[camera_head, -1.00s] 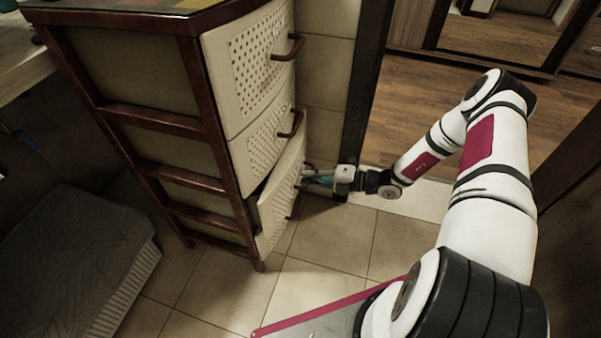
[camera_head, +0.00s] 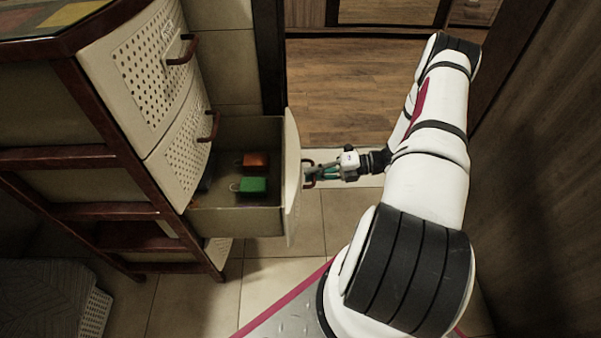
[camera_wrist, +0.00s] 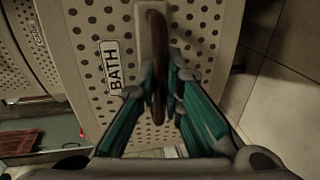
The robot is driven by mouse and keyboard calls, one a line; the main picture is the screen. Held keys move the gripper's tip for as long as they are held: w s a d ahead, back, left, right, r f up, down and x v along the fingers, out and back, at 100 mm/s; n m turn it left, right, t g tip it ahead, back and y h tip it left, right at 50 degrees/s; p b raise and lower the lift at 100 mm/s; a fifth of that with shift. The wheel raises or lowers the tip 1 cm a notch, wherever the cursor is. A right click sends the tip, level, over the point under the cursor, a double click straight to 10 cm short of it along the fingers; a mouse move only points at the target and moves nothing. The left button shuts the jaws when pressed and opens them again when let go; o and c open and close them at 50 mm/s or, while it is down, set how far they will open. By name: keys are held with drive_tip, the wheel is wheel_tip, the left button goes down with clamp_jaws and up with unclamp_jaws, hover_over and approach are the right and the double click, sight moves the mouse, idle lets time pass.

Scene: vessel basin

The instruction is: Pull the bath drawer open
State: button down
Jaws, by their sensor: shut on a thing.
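The bath drawer (camera_head: 293,180) is pulled well out of the cream and brown drawer unit. Its perforated front shows close up in the wrist view (camera_wrist: 112,22), with a "BATH" label (camera_wrist: 113,66). My gripper (camera_head: 313,173) is at the drawer's brown handle (camera_head: 307,168). In the wrist view its green-sided fingers (camera_wrist: 163,88) are shut on the brown handle (camera_wrist: 157,50), one on each side. An orange-brown item (camera_head: 255,160) and a green item (camera_head: 253,185) lie inside the drawer.
Two drawers above are shut, with brown handles (camera_head: 182,50) and (camera_head: 209,127). A doorway with wooden floor (camera_head: 340,95) lies behind. A wooden wall (camera_head: 535,190) stands at the right. A grey cushioned thing (camera_head: 40,300) is at lower left. Tiled floor (camera_head: 285,280) is clear below the drawer.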

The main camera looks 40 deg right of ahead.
drive_tip(key=shift+s+d, duration=0.15)
drive_tip(key=shift+d, duration=0.2)
drive_tip(key=c, duration=1.7)
unclamp_jaws()
drive_tip(key=v, duration=1.2)
